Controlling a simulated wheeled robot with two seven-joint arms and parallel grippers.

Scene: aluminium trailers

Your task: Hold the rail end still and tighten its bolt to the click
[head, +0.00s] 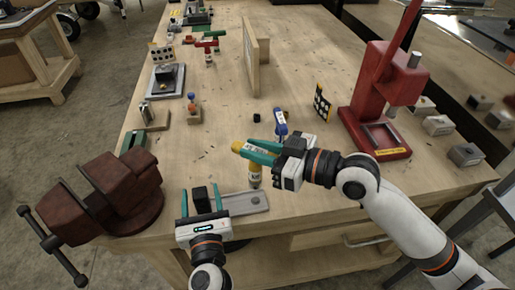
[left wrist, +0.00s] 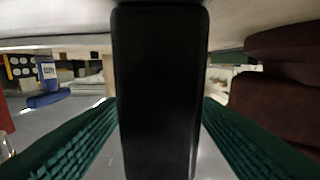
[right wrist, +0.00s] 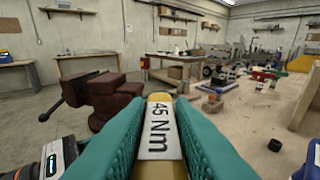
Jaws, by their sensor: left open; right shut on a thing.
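A black upright block (head: 200,199), seemingly the rail end, stands between the fingers of my left gripper (head: 202,205). A yellow and white part (head: 255,170) points down below the fingers, over the plate. The bolt is hidden or too small to tell.
A dark red vise (head: 110,197) is at the bench's left edge. A red press (head: 385,95) stands at the right. A blue tool (head: 281,124) and a small black piece (head: 257,116) are behind my right gripper. A wooden panel (head: 250,60) stands mid-bench.

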